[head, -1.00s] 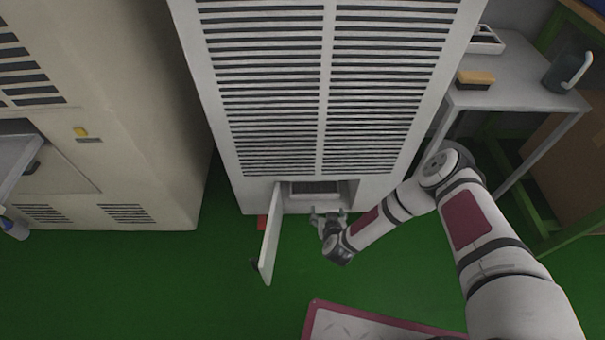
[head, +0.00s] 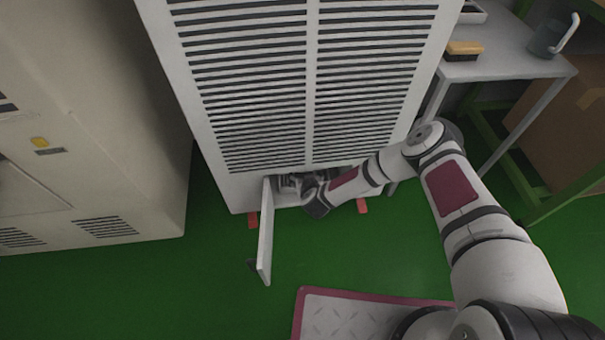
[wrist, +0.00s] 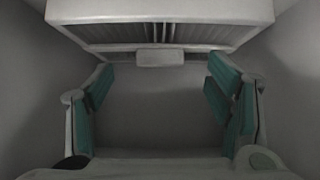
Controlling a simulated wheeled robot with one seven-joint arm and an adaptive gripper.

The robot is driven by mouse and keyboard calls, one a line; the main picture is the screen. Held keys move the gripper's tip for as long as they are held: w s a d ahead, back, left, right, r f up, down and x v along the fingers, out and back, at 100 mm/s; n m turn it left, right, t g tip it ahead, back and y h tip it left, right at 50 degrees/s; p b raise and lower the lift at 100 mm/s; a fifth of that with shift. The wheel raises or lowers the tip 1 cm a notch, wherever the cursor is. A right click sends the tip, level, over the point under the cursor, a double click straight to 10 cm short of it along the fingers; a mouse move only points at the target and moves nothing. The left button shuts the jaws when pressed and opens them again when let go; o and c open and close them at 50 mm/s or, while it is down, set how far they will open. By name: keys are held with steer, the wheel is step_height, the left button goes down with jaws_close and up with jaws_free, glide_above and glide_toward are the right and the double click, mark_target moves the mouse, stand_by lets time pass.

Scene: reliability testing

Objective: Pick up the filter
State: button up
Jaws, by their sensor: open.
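The filter (wrist: 215,12) shows in the wrist view as a pale framed piece with dark slats below its front edge and a small light tab (wrist: 160,58) at its middle. It lies inside the compartment at the bottom of the tall white cabinet (head: 235,188). My gripper (wrist: 160,84) is open, with its teal finger pads wide apart to the left and right and the tab between and just beyond them. Nothing is between the pads. In the head view my gripper (head: 289,183) is at the compartment opening, and my wrist hides most of the inside.
The compartment's door (head: 266,232) stands open, left of my gripper. A beige machine (head: 100,130) is at the left. A grey table (head: 510,68) at the right holds a brush (head: 463,49) and a dark mug (head: 546,40).

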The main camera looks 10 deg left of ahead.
steer(key=shift+w+a, duration=0.1)
steer(key=shift+w, duration=0.35)
steer(key=b+x, duration=0.1)
steer(key=x, duration=0.1)
steer(key=b+x, duration=0.2)
steer(key=shift+w+a+r, duration=0.1)
steer(key=shift+w+r, duration=0.15)
steer(key=shift+r, duration=0.05)
steer(key=c, duration=1.7)
steer(key=shift+r, duration=0.15)
steer(key=shift+c, duration=0.2)
